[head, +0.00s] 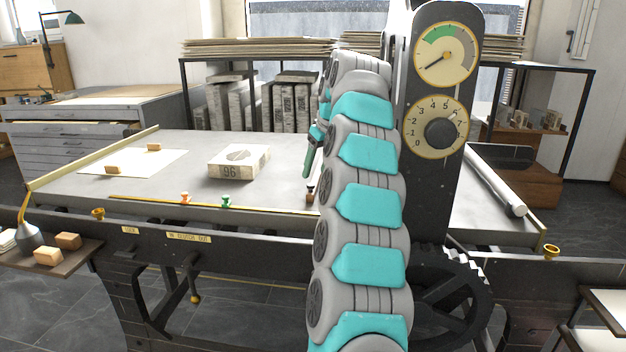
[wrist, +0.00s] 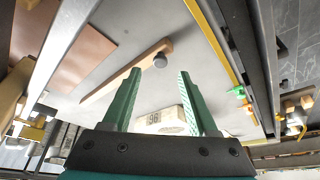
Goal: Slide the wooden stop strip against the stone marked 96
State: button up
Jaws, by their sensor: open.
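The stone marked 96 (head: 238,162) is a pale block lying flat on the grey press bed. It also shows in the wrist view (wrist: 160,122), between my fingers and partly hidden by my gripper. The wooden stop strip (wrist: 122,76) lies on the bed with a grey round knob (wrist: 160,60) near one end. It is apart from the stone. In the head view my arm hides most of it; a small brown end (head: 312,195) shows. My gripper (wrist: 160,74) is open and empty, its green fingertips on either side of the knob in the picture; I cannot tell their height above it.
The grey bed (head: 160,187) is clear between stone and strip. A yellow rule (head: 150,201) with an orange and a green marker (head: 226,201) runs along its front edge. A white sheet (head: 130,164) with two small wooden blocks lies left. A roller (head: 497,180) lies right.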

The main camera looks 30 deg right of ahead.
aim_at(311, 184)
jog(key=shift+x, duration=2.2)
jog(key=shift+c, duration=0.3)
grip_shut()
